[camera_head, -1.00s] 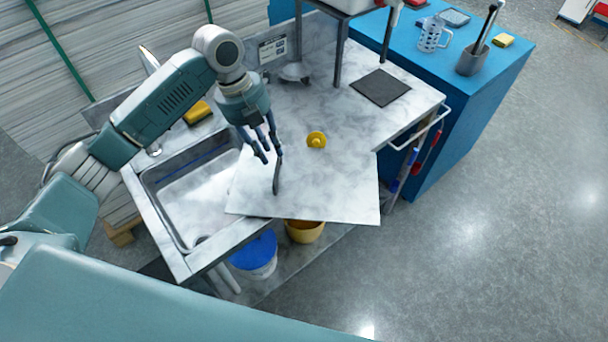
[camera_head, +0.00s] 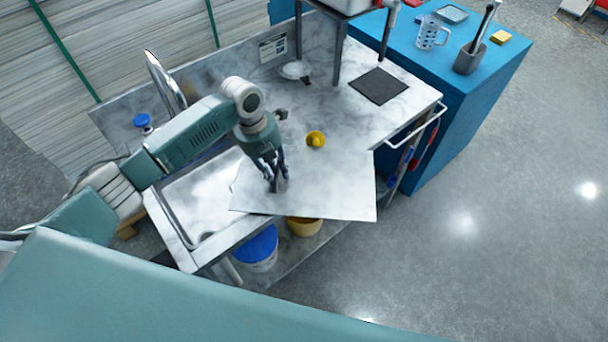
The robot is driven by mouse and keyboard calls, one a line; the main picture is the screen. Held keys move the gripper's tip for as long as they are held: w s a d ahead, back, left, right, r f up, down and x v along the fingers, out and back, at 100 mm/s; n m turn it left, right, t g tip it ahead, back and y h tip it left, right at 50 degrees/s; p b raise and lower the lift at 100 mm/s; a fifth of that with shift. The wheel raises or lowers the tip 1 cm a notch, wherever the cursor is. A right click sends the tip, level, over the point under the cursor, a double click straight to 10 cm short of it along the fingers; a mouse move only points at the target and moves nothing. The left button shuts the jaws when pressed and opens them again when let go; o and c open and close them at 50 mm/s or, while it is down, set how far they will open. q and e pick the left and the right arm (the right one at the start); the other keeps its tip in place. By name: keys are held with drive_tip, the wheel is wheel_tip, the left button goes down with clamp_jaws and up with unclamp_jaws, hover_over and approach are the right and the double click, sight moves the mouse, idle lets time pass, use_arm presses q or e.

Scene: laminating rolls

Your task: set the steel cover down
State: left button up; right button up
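The steel cover (camera_head: 335,190) is a flat pale sheet with a marbled sheen. It lies level or nearly so across the right part of the sink (camera_head: 195,205) and the worktop, and its front right corner juts past the worktop's front edge. I cannot tell whether it touches the surface all along. A dark upright handle (camera_head: 281,186) stands near its left side. My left gripper (camera_head: 276,178) is down at this handle, fingers pointing down beside it. Whether the fingers are closed on it is unclear. My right gripper is out of view.
A yellow round plug (camera_head: 316,139) sits near the cover's back edge. A tall faucet (camera_head: 165,82) stands behind the sink. A blue-lidded bucket (camera_head: 256,247) and a yellow bucket (camera_head: 304,227) are below.

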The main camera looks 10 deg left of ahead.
use_arm(q)
clamp_jaws()
drive_tip(key=shift+d+r, duration=0.1)
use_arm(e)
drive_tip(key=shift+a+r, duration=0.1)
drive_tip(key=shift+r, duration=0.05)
use_arm(q)
drive_tip(key=shift+p, duration=0.4)
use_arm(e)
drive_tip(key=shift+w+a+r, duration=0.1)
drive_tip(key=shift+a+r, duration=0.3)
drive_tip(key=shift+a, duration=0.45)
